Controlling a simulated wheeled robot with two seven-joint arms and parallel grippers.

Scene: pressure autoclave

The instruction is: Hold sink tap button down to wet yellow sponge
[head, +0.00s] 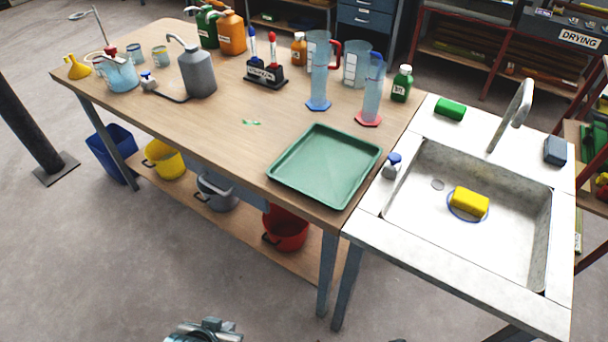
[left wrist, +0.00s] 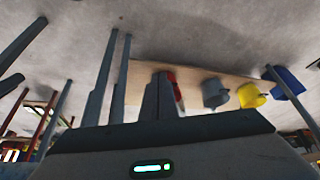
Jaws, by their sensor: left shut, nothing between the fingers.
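The yellow sponge (head: 469,202) lies in the sink basin (head: 420,225), inside a thin blue ring on its floor. The curved metal tap (head: 515,112) stands at the back of the sink, its spout leaning over the basin. A small fitting with a blue top (head: 393,164), which looks like the tap button, is on the sink's left rim. My left gripper (head: 205,331) is at the bottom edge of the head view, low in front of the bench and far from the sink. Its fingers (left wrist: 159,95) are shut and empty in the left wrist view. My right gripper is not seen.
A green tray (head: 325,166) lies on the wooden bench left of the sink. Bottles and cylinders stand behind the tray. The floor before the bench is clear.

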